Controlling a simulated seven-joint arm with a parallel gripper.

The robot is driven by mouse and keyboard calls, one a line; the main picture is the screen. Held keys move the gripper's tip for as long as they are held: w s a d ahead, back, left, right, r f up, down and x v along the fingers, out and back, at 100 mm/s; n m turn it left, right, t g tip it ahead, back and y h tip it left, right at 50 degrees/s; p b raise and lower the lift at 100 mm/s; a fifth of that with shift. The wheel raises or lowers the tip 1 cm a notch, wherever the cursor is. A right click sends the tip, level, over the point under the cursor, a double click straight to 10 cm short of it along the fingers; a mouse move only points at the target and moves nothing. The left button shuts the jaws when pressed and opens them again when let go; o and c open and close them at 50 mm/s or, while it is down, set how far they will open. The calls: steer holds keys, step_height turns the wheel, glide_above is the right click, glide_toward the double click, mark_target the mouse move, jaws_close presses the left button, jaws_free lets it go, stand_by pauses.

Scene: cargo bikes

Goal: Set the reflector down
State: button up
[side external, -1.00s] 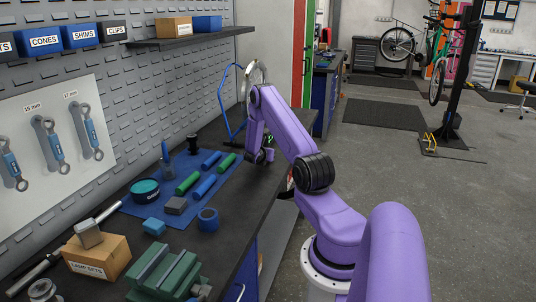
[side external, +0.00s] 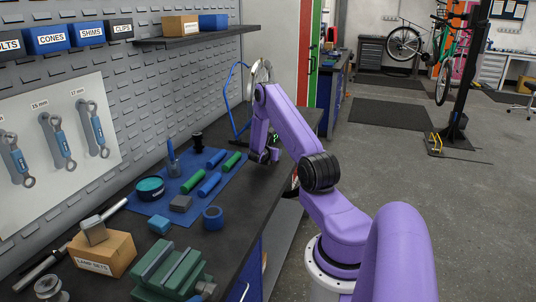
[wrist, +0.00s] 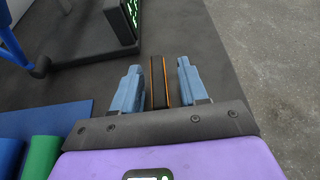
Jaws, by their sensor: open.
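The reflector (wrist: 158,82) is a narrow dark block with orange edges, seen in the wrist view. It stands between the two blue-grey fingers of my gripper (wrist: 158,74). The fingers are open, with a visible gap on each side of the reflector. It appears to rest on the dark bench top (wrist: 205,45), though its lower edge is hidden. In the side view my gripper (side external: 264,157) is low over the far end of the bench, and the reflector cannot be made out there.
A dark panel with green lit marks (wrist: 122,18) stands just beyond the gripper. A blue mat (side external: 166,207) holds blue and green cylinders and other small parts. The bench's right edge is close to the gripper.

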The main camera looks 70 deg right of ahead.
steer(key=v, duration=1.1)
steer(key=shift+w+a, duration=0.15)
steer(key=w+a+r+m, duration=0.1)
steer(key=w+a+r, duration=0.15)
steer(key=a, duration=0.35)
steer(key=w+a+r+m, duration=0.2)
steer(key=a+r, duration=0.2)
steer(key=a, duration=0.2)
steer(key=s+a+r+m+t+y, duration=0.1)
steer(key=a+r+y, duration=0.1)
steer(key=a, duration=0.6)
steer(key=s+a+r+m+y, duration=0.1)
steer(key=a+r+y, duration=0.1)
steer(key=a, duration=0.6)
steer(key=s+a+r+y, duration=0.2)
steer(key=s+a+y, duration=0.7)
steer(key=s+a, duration=1.2)
steer(key=shift+a+r+g+y, duration=0.15)
steer(key=shift+a+g+y, duration=0.25)
steer(key=shift+a, duration=0.35)
